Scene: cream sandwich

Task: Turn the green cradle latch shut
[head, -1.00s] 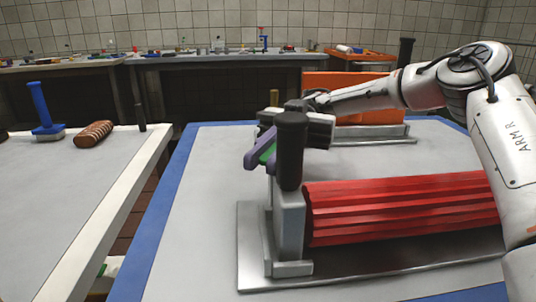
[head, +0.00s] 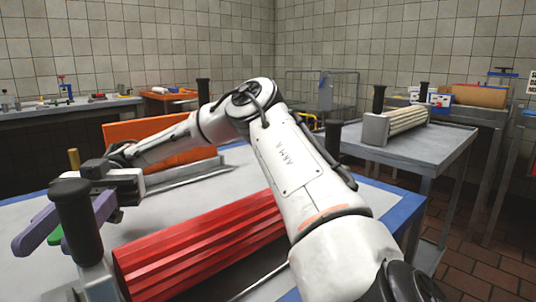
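The green latch (head: 55,235) shows at the lower left as a small patch between the purple fingers of my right gripper (head: 70,219). A dark upright post (head: 76,216) stands in front and hides most of the latch and the space between the fingers. The fingers sit on either side of the green part, but I cannot tell whether they press on it. The cradle (head: 97,282) is grey metal and holds a red ribbed roll (head: 205,243). My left gripper is out of view.
An orange panel (head: 160,142) stands behind my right forearm on the blue-edged table (head: 408,208). At the right, a grey table (head: 440,146) carries a cream ribbed roll (head: 407,119) in a similar cradle. Tiled floor lies to its right.

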